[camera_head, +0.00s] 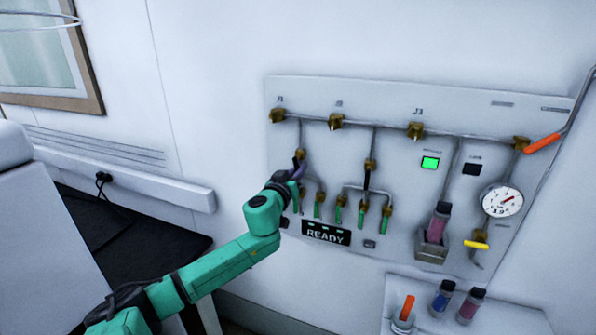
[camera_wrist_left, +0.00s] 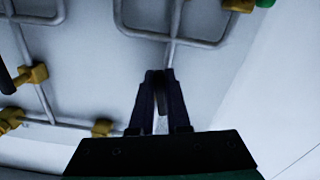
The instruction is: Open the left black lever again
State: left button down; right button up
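The left black lever's brass valve (camera_head: 299,157) shows on the panel's left branch in the head view. The lever itself is mostly hidden by my left gripper (camera_head: 297,172). In the wrist view the dark fingers of the left gripper (camera_wrist_left: 160,76) come close together at the tips, with a narrow dark piece between them that looks like the lever. A second black lever (camera_head: 366,182) hangs down from its brass valve on the middle branch; it also shows at the left edge of the wrist view (camera_wrist_left: 6,76). My right gripper is not in view.
The grey panel (camera_head: 465,120) carries pipes, several green levers (camera_head: 361,217), a READY display (camera_head: 326,233), a lit green lamp (camera_head: 430,162), a gauge (camera_head: 502,201) and a vial (camera_head: 438,222) in a holder. A shelf (camera_head: 470,321) with vials stands below right.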

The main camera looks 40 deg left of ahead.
pick_arm(q)
jog(key=m, duration=0.2)
jog(key=shift+s+a+f+m, duration=0.1)
jog(key=shift+s+a+m, duration=0.05)
jog(key=shift+a+m, duration=0.25)
jog(key=c, duration=0.9)
grip_release()
